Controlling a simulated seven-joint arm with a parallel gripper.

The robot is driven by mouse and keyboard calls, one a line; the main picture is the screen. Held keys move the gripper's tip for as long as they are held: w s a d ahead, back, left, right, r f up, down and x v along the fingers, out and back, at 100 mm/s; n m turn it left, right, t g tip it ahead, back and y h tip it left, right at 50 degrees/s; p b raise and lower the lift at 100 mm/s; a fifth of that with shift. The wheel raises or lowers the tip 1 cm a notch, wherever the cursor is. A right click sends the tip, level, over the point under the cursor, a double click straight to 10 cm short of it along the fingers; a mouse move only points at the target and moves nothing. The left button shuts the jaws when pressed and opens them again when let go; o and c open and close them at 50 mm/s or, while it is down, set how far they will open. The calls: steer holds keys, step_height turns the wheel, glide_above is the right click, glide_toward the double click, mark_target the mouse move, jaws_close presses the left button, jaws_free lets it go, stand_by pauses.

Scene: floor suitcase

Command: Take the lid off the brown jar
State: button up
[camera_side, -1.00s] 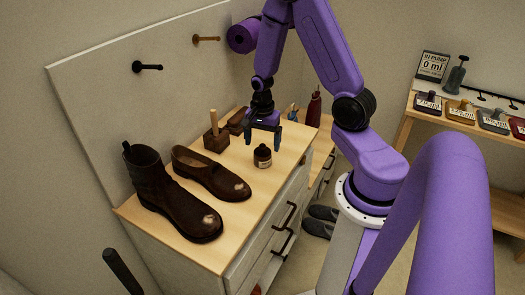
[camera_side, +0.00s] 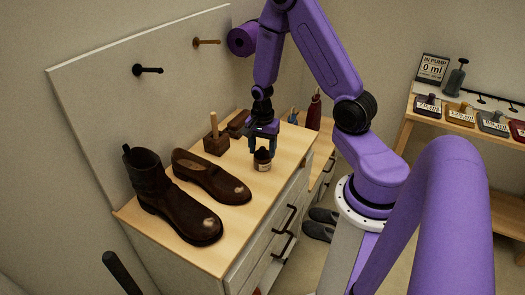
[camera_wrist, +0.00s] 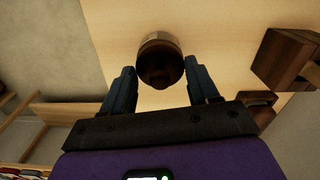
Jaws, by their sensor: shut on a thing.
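The brown jar (camera_side: 262,164) stands upright on the wooden cabinet top, with a pale label on its front. My gripper (camera_side: 263,148) is over it, pointing down, with its fingers on either side of the jar's dark lid. In the wrist view the jar (camera_wrist: 158,38) and its dark round top (camera_wrist: 160,70) lie between the fingertips of my gripper (camera_wrist: 160,78). My gripper is shut on the lid. The fingers partly hide the lid in the side view, and I see no gap between lid and jar.
A brown boot (camera_side: 165,195) and a brown shoe (camera_side: 212,178) with pale scuffed toes stand left of the jar. A wooden block with an upright handle (camera_side: 215,138) is behind them. The cabinet top (camera_side: 262,205) in front of the jar is clear.

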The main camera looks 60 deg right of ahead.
steer(key=shift+r, duration=0.1)
step_height(320, 180, up, 9)
steer(key=shift+r, duration=0.1)
steer(key=shift+w+d+r, duration=0.1)
steer(key=shift+d, duration=0.25)
steer(key=w+d+f, duration=0.1)
steer(key=d+f, duration=0.1)
steer(key=d, duration=0.5)
glide_above(283, 140)
steer(key=f, duration=0.8)
steer(key=shift+s+a, duration=0.1)
steer(key=shift+s, duration=0.1)
steer(key=shift+f, duration=2.15)
